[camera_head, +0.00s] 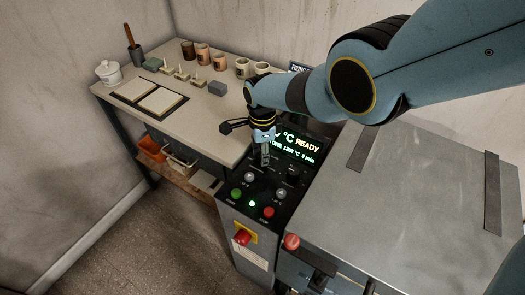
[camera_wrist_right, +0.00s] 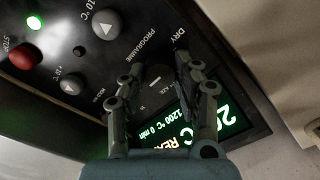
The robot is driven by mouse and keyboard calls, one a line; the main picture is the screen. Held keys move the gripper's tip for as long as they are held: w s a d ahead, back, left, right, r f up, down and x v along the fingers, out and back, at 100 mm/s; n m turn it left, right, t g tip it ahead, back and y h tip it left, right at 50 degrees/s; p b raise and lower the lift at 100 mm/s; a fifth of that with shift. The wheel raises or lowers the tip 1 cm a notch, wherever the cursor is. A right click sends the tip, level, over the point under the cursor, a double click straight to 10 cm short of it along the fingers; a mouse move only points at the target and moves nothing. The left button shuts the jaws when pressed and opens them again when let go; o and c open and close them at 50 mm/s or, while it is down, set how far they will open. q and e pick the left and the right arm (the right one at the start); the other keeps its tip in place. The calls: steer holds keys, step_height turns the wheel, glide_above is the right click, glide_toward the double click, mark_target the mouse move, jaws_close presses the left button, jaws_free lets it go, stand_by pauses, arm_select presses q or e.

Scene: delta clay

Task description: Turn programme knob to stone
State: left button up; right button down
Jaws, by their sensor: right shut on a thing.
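My right gripper (camera_head: 265,157) reaches down from the upper right onto the black control panel (camera_head: 225,181), beside the lit display (camera_head: 308,145). In the right wrist view my right gripper (camera_wrist_right: 165,76) is shut on the dark programme knob (camera_wrist_right: 158,73), under the PROGRAMME label. The display reads READY, with 1200 °C and 0 min below. The word before 1200 is partly hidden. My left gripper is not in view.
Green (camera_head: 236,193) and red (camera_head: 268,212) buttons and grey buttons sit close by on the panel. A red switch (camera_head: 242,238) on yellow is on the front face. A grey metal lid (camera_head: 420,210) lies right; a worktable (camera_head: 200,128) with pots stands behind left.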

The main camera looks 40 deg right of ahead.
stand_by(0.3)
steer(key=c, duration=1)
jaws_free()
steer(key=shift+o, duration=0.2)
steer(key=shift+w+r, duration=0.1)
steer(key=shift+r, duration=0.35)
step_height(320, 180, up, 11)
